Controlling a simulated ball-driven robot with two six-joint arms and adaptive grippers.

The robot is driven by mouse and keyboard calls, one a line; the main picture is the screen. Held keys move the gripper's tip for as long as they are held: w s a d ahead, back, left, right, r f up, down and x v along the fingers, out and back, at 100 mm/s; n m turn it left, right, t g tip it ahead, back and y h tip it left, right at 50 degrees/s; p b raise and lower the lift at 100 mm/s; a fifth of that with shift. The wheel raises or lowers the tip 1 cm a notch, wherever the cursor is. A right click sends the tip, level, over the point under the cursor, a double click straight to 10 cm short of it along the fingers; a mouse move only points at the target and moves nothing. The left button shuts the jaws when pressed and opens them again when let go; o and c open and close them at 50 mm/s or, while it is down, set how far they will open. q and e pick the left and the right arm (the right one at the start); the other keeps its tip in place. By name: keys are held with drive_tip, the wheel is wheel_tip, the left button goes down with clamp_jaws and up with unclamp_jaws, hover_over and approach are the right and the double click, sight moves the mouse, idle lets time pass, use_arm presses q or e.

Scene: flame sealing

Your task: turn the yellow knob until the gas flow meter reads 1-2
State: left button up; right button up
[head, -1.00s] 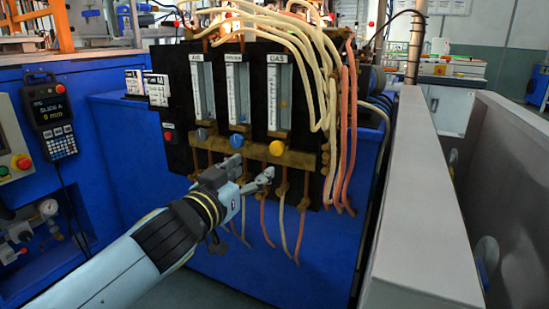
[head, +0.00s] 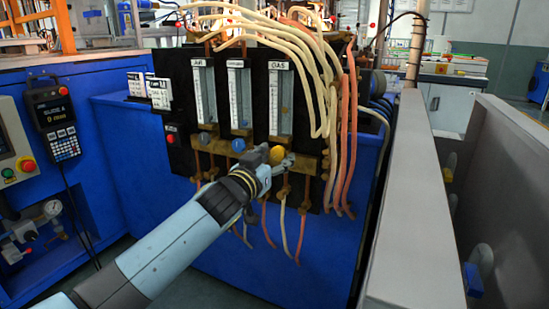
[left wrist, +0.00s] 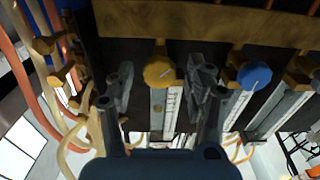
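The yellow knob (head: 276,155) is under the GAS flow meter (head: 281,98) on the black panel. My left gripper (head: 279,159) is at the knob, its fingers on either side of it. In the left wrist view, the yellow knob (left wrist: 158,72) sits between the two open fingers (left wrist: 160,82), with a narrow gap showing on each side. A pale line marks the knob's face. The gas meter's scale is too small to read in the head view. My right gripper is not in view.
A brass bar (head: 308,160) runs along the panel. Pale and orange hoses (head: 345,130) hang at its right. A grey wall (head: 425,200) stands further right.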

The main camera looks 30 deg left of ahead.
use_arm(q)
drive_tip(key=c, duration=1)
